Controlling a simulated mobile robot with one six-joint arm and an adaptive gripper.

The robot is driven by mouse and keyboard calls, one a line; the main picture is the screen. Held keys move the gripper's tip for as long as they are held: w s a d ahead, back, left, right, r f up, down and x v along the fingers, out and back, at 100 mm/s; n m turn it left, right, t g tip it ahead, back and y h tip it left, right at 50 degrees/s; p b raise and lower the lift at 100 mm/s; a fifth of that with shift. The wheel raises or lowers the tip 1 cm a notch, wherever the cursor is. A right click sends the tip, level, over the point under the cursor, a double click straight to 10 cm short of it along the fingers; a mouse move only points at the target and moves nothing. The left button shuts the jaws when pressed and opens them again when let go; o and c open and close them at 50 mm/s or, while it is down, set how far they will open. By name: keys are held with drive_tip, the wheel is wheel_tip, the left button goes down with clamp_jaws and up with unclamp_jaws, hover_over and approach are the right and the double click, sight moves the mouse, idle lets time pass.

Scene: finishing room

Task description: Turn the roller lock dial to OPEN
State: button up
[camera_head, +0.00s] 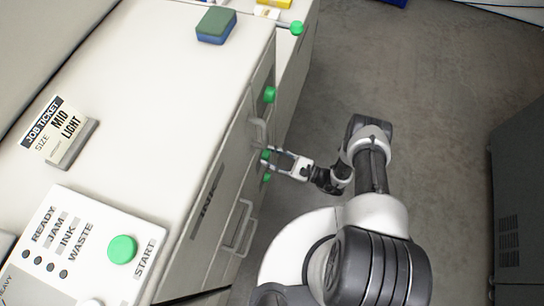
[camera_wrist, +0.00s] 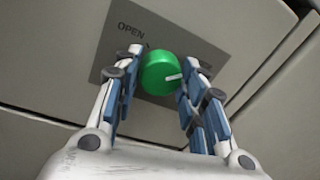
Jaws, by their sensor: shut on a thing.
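The roller lock dial is a round green knob (camera_wrist: 158,74) with a white pointer line, mounted on a grey plate (camera_wrist: 128,42) in the wrist view. The word OPEN is printed at the plate's upper left. The pointer line points right, away from OPEN, and lettering on that side is mostly hidden by a finger. My gripper (camera_wrist: 155,84) is shut on the dial, with one blue-padded finger on each side. In the head view my gripper (camera_head: 270,160) is at the cabinet front, around a green knob (camera_head: 265,155).
Other green knobs sit along the cabinet front, one above (camera_head: 269,95) and one at the far end (camera_head: 296,28). Handles (camera_head: 238,226) stick out near my gripper. A job ticket (camera_head: 58,130), a control panel (camera_head: 92,250) and a sponge (camera_head: 216,26) are on top.

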drive_tip(key=shift+n, duration=0.3)
drive_tip(key=n, duration=0.6)
drive_tip(key=n+g+y, duration=0.1)
drive_tip(key=n, duration=1.3)
drive_tip(key=shift+w+f+y, duration=0.1)
drive_tip(key=shift+f+y, duration=0.15)
drive_tip(key=shift+y, duration=0.05)
drive_tip(key=shift+n, duration=0.4)
drive_tip(key=o, duration=1.1)
